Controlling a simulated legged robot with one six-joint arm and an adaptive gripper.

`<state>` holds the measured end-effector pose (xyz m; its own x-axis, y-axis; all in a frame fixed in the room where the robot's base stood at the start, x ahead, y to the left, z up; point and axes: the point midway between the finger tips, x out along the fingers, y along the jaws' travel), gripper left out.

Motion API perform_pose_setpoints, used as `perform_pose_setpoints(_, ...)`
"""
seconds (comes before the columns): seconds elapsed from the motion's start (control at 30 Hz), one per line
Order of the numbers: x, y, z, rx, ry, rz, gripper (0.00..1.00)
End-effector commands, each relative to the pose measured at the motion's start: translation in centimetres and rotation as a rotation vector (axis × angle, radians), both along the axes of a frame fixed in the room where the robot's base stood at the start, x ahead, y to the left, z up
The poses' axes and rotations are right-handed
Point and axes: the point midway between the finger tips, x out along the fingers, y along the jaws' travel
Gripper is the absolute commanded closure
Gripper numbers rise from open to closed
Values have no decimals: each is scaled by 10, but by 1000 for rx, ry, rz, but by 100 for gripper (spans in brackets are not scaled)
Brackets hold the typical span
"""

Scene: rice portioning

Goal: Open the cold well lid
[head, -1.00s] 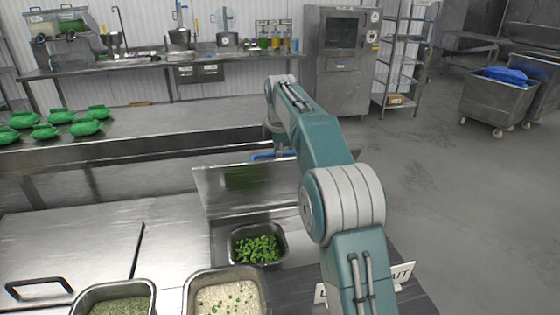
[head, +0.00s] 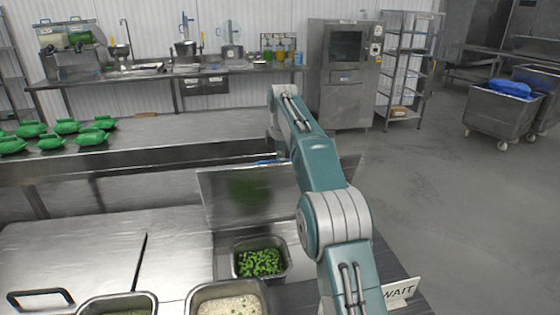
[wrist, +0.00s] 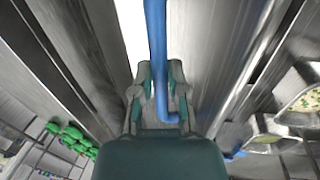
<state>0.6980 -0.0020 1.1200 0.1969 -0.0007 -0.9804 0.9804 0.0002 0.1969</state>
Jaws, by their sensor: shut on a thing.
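The cold well lid (head: 222,200) is a flat steel panel. In the head view it stands raised and tilted at the back of the well, with a dark green reflection on its face. Its blue handle shows at the top edge in the head view (head: 268,162) and runs as a long blue bar in the wrist view (wrist: 156,40). My gripper (wrist: 160,78) is shut on the blue handle, with a finger on each side of it. In the head view the gripper is largely hidden behind my arm. A pan of chopped greens (head: 235,262) sits uncovered in front of the lid.
A rice pan (head: 191,303) and a herb pan (head: 82,308) stand at the front. A closed lid with a black handle (head: 40,298) lies at left. Green bags (head: 66,127) rest on the steel bench (head: 165,130) behind. A WAIT sign (head: 398,293) stands at right.

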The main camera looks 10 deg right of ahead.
Motion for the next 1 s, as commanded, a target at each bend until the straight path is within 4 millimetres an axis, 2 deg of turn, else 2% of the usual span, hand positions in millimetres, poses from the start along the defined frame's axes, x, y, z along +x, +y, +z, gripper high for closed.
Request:
perform_pose_setpoints(0.03, 0, 0, -5, 0, 10, 0, 100)
perform_pose_setpoints(0.07, 0, 0, -5, 0, 10, 0, 68)
perform_pose_setpoints(0.1, 0, 0, -5, 0, 9, 0, 50)
perform_pose_setpoints(0.13, 0, 0, -5, 0, 9, 0, 46)
perform_pose_setpoints(0.57, -3, 0, 0, 0, 1, 0, 46)
perform_pose_setpoints(1.0, -33, 0, -5, 0, 3, 0, 46)
